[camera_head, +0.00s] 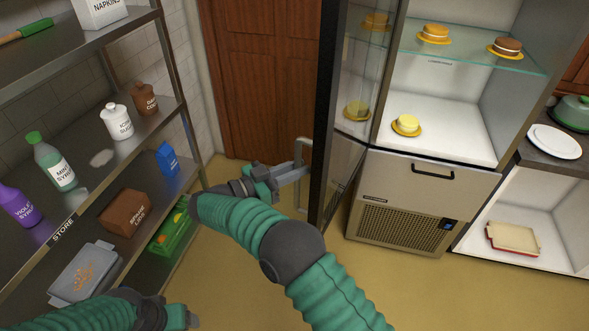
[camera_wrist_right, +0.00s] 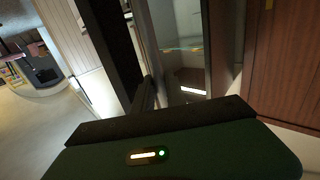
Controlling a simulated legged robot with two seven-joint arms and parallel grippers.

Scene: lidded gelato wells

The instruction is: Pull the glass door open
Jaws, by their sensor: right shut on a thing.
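The glass door (camera_head: 345,165) of the display fridge stands swung out from the cabinet, seen nearly edge-on with its dark frame toward me. Its grey bar handle (camera_head: 301,150) is on the door's left side. My right gripper (camera_head: 293,173) is shut on this handle, and the fingertips are small in the head view. My left gripper (camera_head: 185,318) is at the bottom edge, mostly cut off, away from the door.
The fridge (camera_head: 425,185) shows cakes on a glass shelf (camera_head: 470,45) and on its white floor. A metal storage rack (camera_head: 130,140) with bottles, jars and boxes stands at left. A brown wooden door (camera_head: 260,80) is behind. Yellow floor lies clear before the fridge.

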